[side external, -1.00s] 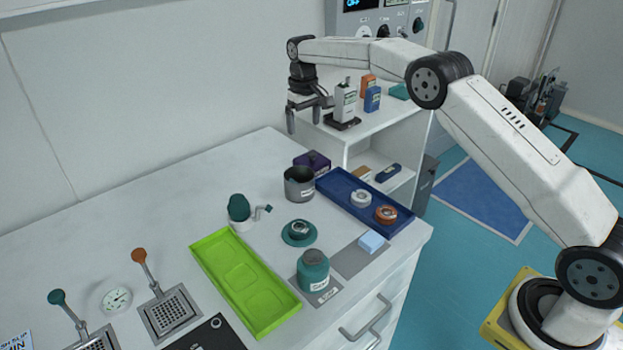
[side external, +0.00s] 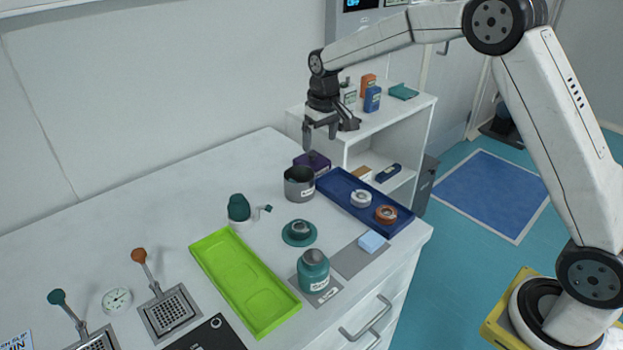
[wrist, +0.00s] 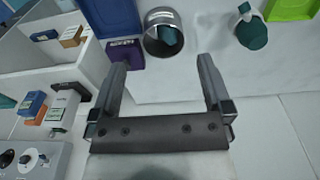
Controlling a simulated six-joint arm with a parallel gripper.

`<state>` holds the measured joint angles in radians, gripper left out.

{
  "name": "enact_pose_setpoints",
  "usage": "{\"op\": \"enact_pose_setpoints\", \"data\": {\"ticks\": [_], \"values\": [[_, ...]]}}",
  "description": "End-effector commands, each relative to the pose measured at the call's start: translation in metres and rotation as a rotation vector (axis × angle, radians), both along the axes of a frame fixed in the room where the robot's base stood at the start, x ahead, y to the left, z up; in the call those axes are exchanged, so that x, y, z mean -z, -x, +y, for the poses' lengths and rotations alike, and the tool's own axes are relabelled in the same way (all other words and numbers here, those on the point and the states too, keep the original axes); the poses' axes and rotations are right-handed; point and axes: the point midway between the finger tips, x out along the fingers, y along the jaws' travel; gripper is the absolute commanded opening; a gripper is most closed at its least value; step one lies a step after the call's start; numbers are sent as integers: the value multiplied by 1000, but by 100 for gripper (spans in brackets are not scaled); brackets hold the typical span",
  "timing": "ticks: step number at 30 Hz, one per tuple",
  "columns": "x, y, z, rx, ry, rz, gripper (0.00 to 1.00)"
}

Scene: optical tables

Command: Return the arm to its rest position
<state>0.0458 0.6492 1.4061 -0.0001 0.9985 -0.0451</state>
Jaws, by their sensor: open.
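My gripper (side external: 320,136) is above the far end of the white bench in the side view, near the shelf unit, pointing down. In the wrist view its two fingers (wrist: 163,90) are spread wide with nothing between them. Below it are a dark purple box (side external: 312,162) and a grey metal cup (side external: 299,186). The wrist view shows the cup (wrist: 164,32) open, with something teal inside, and the purple box (wrist: 124,54) beside the left finger. The gripper looks clear of both.
A blue tray (side external: 336,188) holds two rings. A lime-green tray (side external: 262,303), a teal jar (side external: 313,271) and a teal lidded pot (side external: 239,208) stand on the bench. The white shelf unit (side external: 416,118) with bottles is close behind the gripper. Open floor lies at the right.

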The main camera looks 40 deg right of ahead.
Motion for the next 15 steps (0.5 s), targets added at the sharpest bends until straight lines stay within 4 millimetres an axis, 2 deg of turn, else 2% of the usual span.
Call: {"op": "enact_pose_setpoints", "data": {"ticks": [15], "values": [[13,100,14,0,0,-61,100]]}}
